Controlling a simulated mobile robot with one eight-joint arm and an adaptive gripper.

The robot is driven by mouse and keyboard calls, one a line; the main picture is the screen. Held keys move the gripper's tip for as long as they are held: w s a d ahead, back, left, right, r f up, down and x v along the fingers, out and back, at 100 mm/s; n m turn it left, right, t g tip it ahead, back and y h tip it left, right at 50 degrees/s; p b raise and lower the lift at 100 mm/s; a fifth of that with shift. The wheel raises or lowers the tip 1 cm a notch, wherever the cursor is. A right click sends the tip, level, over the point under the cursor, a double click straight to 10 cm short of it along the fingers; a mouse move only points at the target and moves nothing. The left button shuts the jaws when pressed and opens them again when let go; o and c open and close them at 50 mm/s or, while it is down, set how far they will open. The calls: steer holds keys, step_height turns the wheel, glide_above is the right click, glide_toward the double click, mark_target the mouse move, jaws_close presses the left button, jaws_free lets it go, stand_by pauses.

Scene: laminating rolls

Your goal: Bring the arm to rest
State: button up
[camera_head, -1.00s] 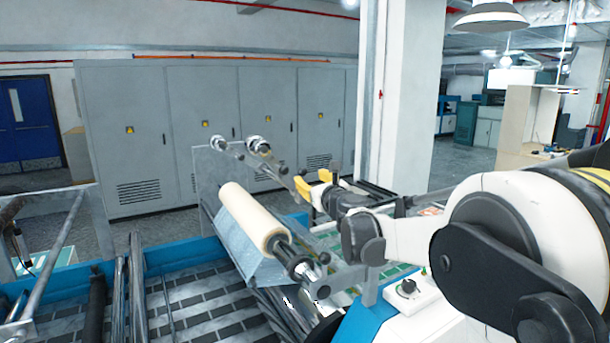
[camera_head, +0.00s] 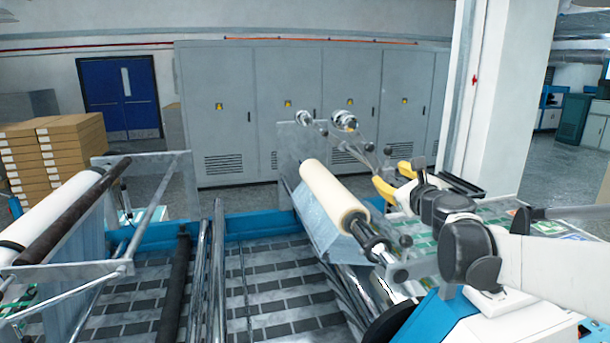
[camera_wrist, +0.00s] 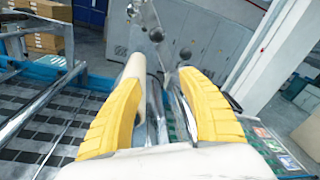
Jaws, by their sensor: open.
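My gripper (camera_head: 391,179) has yellow fingers and is in the air to the right of a cream roll (camera_head: 334,192) on the laminating machine. In the wrist view my gripper (camera_wrist: 168,92) shows its two yellow fingers spread apart with nothing between them. The cream roll also shows in the wrist view (camera_wrist: 134,68), beyond the left finger, which hides part of it. My white arm reaches in from the right edge of the head view.
A white roll (camera_head: 52,217) sits on a metal frame at the left. Stacked cartons (camera_head: 52,155) stand behind it. Grey cabinets (camera_head: 320,95) line the back wall, and a white pillar (camera_head: 500,100) stands at the right. A steel bracket (camera_head: 298,145) rises behind the cream roll.

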steer(key=s+a+f+n+g+y+b, duration=0.1)
steer(key=s+a+f+n+g+b, duration=0.2)
steer(key=s+a+f+n+b, duration=0.45)
steer(key=s+a+f+n+g+y+b, duration=0.2)
steer(key=s+a+f+n+b, duration=0.2)
steer(key=s+f+n, duration=0.65)
steer(key=s+d+f+n+g+h+b, duration=0.2)
steer(key=s+f+n+b, duration=0.3)
steer(key=s+f, duration=0.4)
steer(key=s+d+f+n+g+h+b, duration=0.1)
steer(key=s+f+n+b, duration=0.5)
steer(key=f, duration=1.2)
steer(key=s+g+h, duration=0.1)
steer(key=s+g, duration=0.1)
steer(key=s, duration=0.2)
steer(key=shift+d+f+h, duration=0.2)
steer(key=shift+d+h, duration=0.1)
steer(key=shift+d, duration=0.1)
